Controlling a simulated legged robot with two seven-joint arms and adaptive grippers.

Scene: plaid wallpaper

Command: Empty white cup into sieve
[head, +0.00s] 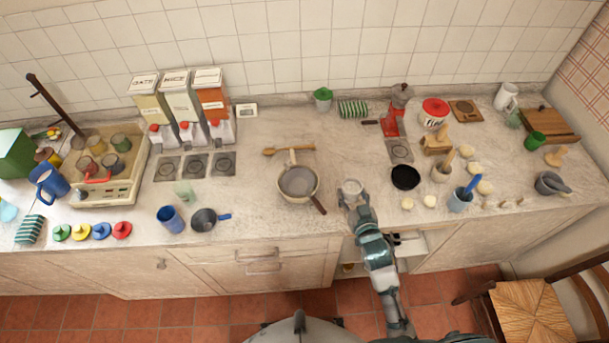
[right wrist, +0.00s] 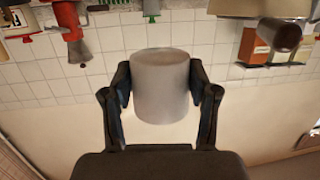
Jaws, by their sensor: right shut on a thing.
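My right gripper (head: 355,202) is shut on the white cup (head: 351,186) at the counter's front edge. In the right wrist view, the two fingers of my right gripper (right wrist: 160,76) press on both sides of the pale cup (right wrist: 160,98). What the cup holds cannot be made out. The sieve (head: 298,181) is a round grey mesh that sits on a cream pan on the counter, left of the cup and apart from it. My left gripper is not in view.
A wooden spoon (head: 290,149) lies behind the pan. A dark round dish (head: 405,177) stands right of the cup. The counter between pan and cup is mostly clear.

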